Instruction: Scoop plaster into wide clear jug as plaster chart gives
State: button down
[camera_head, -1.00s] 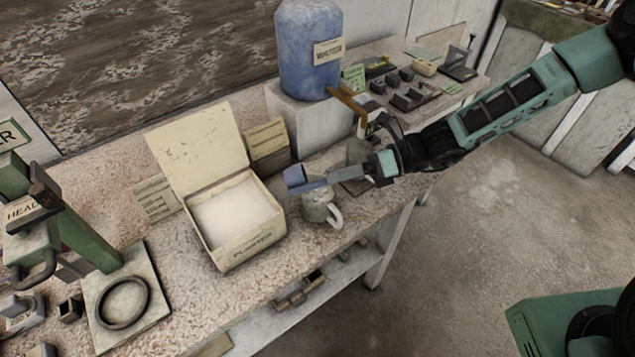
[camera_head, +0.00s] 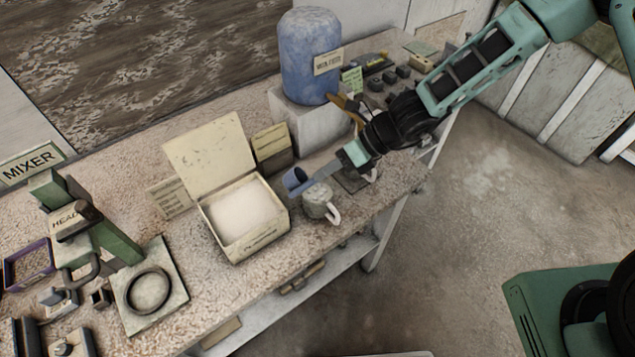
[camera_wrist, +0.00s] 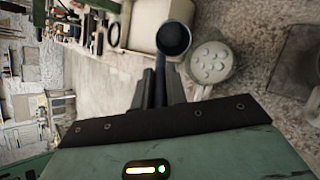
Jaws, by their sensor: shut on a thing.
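My gripper (camera_head: 335,172) is shut on the handle of a blue-grey scoop (camera_head: 296,181). In the wrist view the scoop's round cup (camera_wrist: 173,40) points away from my gripper (camera_wrist: 160,88); its inside looks dark. The scoop is above the bench, between the open plaster box (camera_head: 254,244) and a grey pot with a pale handle (camera_head: 317,202). White plaster (camera_head: 240,210) fills much of the box. The pot's top shows several pale round spots in the wrist view (camera_wrist: 211,62). Cards (camera_head: 271,142) stand behind the box, their text too small to read. I cannot make out the wide clear jug; my arm hides part of the bench.
A blue water container (camera_head: 311,60) stands on a pale block (camera_head: 300,122) behind my gripper. A green mixer stand (camera_head: 105,225) and a plate with a dark ring (camera_head: 150,290) are at the left. Small dark blocks lie at the back right. The bench's front edge is close to the pot.

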jog(key=shift+s+a+r+h+p, duration=0.1)
jog(key=shift+a+r+h+p, duration=0.35)
jog(key=shift+p, duration=0.8)
jog(key=shift+w+a+r+h+p, duration=0.1)
jog(key=shift+a+r+h+p, duration=0.1)
jog(key=shift+r+h+p, duration=0.75)
jog(key=shift+s+a+r+p, duration=0.1)
jog(key=shift+a+r+p, duration=0.25)
jog(key=shift+p, duration=1.2)
jog(key=shift+s+a+r+h+p, duration=0.1)
jog(key=shift+a+r+h+p, duration=0.2)
jog(key=shift+h+p, duration=0.3)
jog(key=shift+r+p, duration=0.25)
jog(key=shift+p, duration=0.15)
jog(key=shift+a, duration=0.1)
